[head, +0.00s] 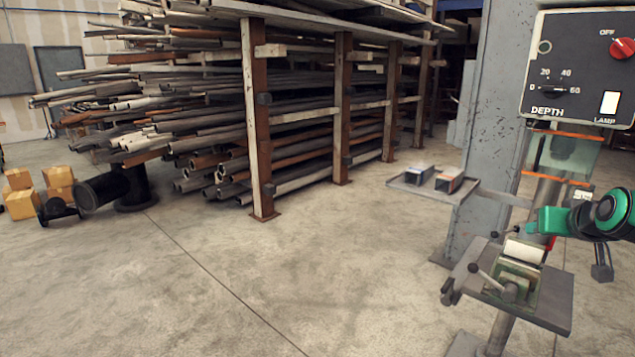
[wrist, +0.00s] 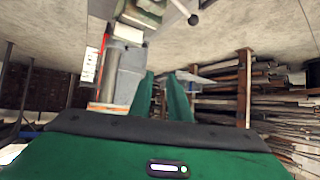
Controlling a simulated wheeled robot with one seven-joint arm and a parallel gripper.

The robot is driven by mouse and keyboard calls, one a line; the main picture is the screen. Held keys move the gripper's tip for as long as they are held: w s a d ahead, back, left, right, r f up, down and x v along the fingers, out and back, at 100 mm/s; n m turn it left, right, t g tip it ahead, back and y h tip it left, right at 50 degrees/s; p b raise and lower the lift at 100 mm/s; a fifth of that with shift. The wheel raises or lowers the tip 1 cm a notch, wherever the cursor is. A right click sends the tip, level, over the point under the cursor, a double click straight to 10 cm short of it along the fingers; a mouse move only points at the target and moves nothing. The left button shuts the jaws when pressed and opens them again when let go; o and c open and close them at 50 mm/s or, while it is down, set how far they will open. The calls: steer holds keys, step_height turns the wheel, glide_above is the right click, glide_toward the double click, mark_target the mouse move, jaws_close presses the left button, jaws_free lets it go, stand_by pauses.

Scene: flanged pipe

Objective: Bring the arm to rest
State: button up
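My gripper (head: 540,221) is green and held at the right of the head view, in front of the drill press column and above its vise. In the wrist view my gripper (wrist: 162,80) shows two green fingers apart with a gap between them and nothing held. A black flanged pipe (head: 102,189) is far off at the left of the head view, by the pipe rack. My green arm enters from the right edge.
The drill press (head: 575,75) has a control panel with a red knob. Pipe racks (head: 258,120) and cardboard boxes stand behind. Open floor lies between.

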steer(key=s+a+f+m+g+y, duration=0.1)
steer(key=s+a+f+g, duration=0.2)
steer(key=s, duration=0.6)
steer(key=s+a+f+m+g+y, duration=0.1)
steer(key=s+a+f+g, duration=0.2)
steer(key=s, duration=0.7)
steer(key=s+a+f+m+g+y, duration=0.1)
steer(key=s+a+f+g, duration=0.3)
steer(key=s, duration=0.6)
steer(key=shift+a+g, duration=0.2)
steer(key=shift+g, duration=0.4)
steer(key=shift+w+f, duration=0.3)
steer(key=shift+w, duration=0.25)
